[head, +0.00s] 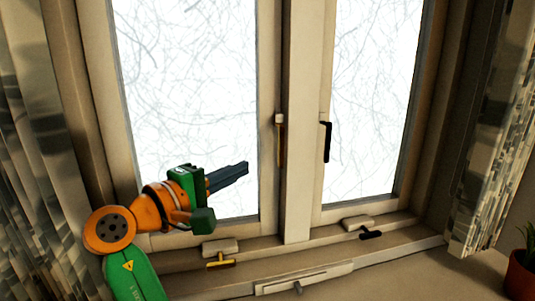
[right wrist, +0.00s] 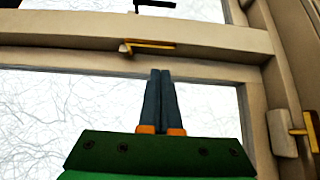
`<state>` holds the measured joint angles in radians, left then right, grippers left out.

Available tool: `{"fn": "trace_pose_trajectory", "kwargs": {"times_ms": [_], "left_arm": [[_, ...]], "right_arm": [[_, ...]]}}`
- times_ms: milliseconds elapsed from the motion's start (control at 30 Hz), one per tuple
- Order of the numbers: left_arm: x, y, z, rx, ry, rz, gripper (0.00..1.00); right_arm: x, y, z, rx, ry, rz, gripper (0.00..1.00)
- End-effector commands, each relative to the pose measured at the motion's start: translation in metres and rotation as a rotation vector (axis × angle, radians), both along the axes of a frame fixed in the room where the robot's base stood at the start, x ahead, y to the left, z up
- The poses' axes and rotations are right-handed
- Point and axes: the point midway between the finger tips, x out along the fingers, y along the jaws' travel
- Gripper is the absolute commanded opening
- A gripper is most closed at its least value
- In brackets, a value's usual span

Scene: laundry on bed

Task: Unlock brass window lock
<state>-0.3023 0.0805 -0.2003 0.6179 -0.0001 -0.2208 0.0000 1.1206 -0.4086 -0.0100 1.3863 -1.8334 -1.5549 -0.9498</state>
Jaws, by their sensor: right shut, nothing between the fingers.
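Two brass window handles show. One upright brass handle (head: 279,142) hangs down from a pale mount on the left sash's frame, beside the centre post. The other brass handle (head: 221,263) lies level under a pale mount at the bottom of the left sash. In the right wrist view, the centre-post brass handle (right wrist: 152,45) is ahead of the fingertips and the bottom one (right wrist: 303,131) is at the right edge. My right gripper (head: 246,167) is shut and empty, left of the upright handle and apart from it; its fingers (right wrist: 160,72) point toward that handle. My left gripper is out of view.
A black handle (head: 327,142) is on the right sash, and another black handle (head: 370,234) is below it. A pale bar with a small grey knob (head: 298,287) lies on the sill. Curtains (head: 500,130) hang at both sides. A potted plant (head: 524,272) stands at lower right.

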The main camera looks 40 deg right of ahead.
Motion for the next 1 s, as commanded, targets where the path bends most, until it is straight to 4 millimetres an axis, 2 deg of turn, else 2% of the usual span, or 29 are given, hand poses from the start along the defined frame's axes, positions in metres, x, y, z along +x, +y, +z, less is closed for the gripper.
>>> {"fn": "trace_pose_trajectory", "kwargs": {"times_ms": [167,500,600,767,1000], "left_arm": [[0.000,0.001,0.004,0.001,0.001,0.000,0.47],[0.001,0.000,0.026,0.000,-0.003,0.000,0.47],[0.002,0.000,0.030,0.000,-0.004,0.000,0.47],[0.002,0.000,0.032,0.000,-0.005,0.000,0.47],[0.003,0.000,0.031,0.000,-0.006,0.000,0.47]], "right_arm": [[0.002,-0.008,0.001,0.001,0.000,0.001,0.00],[0.012,-0.073,0.003,-0.001,0.001,-0.002,0.00],[0.015,-0.087,0.003,-0.002,0.002,-0.001,0.00],[0.017,-0.098,0.001,-0.001,0.001,0.002,0.00],[0.018,-0.099,0.000,-0.001,0.001,0.002,0.00]]}}
